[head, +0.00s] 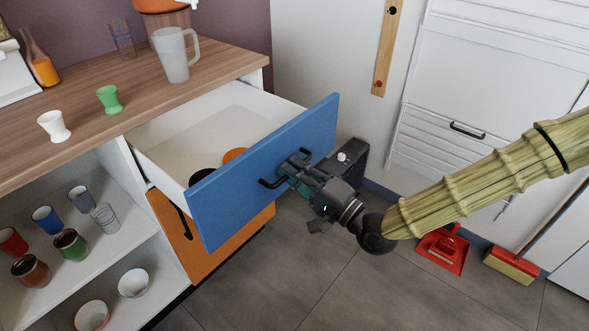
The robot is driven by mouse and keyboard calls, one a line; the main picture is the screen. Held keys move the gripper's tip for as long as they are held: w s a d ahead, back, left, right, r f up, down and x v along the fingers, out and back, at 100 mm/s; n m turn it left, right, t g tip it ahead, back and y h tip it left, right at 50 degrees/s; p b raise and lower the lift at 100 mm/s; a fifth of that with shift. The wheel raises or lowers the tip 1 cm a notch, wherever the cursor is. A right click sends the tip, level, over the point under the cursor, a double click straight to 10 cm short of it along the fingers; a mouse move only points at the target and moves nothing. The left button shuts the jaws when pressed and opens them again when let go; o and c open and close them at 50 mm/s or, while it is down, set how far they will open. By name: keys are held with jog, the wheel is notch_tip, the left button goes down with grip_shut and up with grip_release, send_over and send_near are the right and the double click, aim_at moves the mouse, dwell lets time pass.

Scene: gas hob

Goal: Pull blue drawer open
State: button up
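The blue drawer (240,190) is pulled out from under the wooden counter in the head view. Its white inside shows, with a black round thing (202,176) and an orange round thing (235,155) near the front. A dark bar handle (268,184) sits on the blue front. My gripper (291,174) is at the handle, in front of the blue face. Its fingers overlap the handle and hide its middle, so I cannot tell whether they are closed on it.
An orange drawer (225,240) is below the blue one. Cups stand on the open shelves at left. A white cup (54,126), a green cup (109,99) and a frosted jug (175,55) stand on the counter (80,130). A red dustpan (442,250) lies on the floor at right.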

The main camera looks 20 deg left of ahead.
jog(key=o, duration=0.5)
jog(key=v, duration=1.2)
jog(key=shift+f, duration=0.1)
jog(key=s+d+f+g+h, duration=0.1)
jog(key=s+d+f+h, duration=0.15)
jog(key=f, duration=0.65)
jog(key=s+d+f+g+h, duration=0.1)
jog(key=s+f+h, duration=0.15)
jog(key=f, duration=0.55)
jog(key=s+d+f+g+h, duration=0.15)
jog(key=f+h, duration=0.25)
jog(key=f, duration=0.5)
jog(key=s+d+f+n+g+h, duration=0.2)
jog(key=s+d+f+h, duration=0.3)
jog(key=s+d+f, duration=0.45)
jog(key=s+d+f+n+g+h, duration=0.2)
jog(key=s+d+f+g+h, duration=0.15)
jog(key=s+d, duration=0.6)
jog(key=shift+t+h, duration=0.4)
jog(key=shift+h, duration=0.05)
jog(key=d+r+p, duration=0.1)
jog(key=r+p, duration=0.6)
jog(key=p, duration=0.1)
jog(key=w+d+r+p, duration=0.1)
jog(key=r+p, duration=0.7)
jog(key=w+r+p, duration=0.1)
jog(key=r+p, duration=0.7)
jog(key=shift+w+d+r, duration=0.1)
jog(key=shift+d+r, duration=0.15)
jog(key=shift+d, duration=0.15)
